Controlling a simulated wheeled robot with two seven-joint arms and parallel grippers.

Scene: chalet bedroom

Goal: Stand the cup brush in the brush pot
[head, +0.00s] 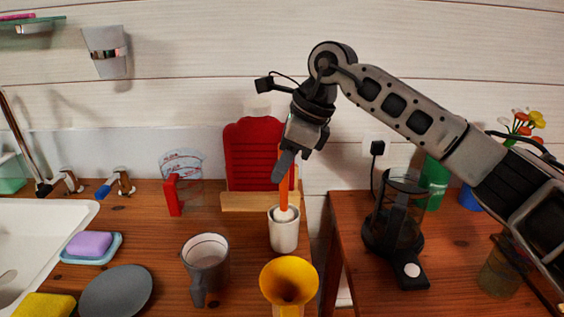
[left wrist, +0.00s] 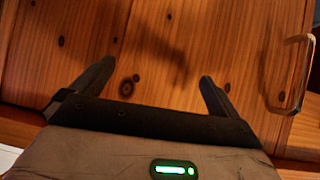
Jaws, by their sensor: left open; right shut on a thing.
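The cup brush (head: 284,191) has an orange handle and a pale head. It stands about upright with its head at the mouth of the white brush pot (head: 284,236); how deep the head sits is hard to tell. My right gripper (head: 287,166) is above the pot, shut on the upper part of the orange handle. The pot stands upright on the wooden counter. My left gripper (left wrist: 155,85) shows only in the left wrist view, open and empty, facing a wooden panel.
A grey mug (head: 205,268) and a yellow funnel (head: 289,282) stand in front of the pot. A coffee maker (head: 396,220) stands on the right-hand table. A metal handle (left wrist: 294,75) is on the panel.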

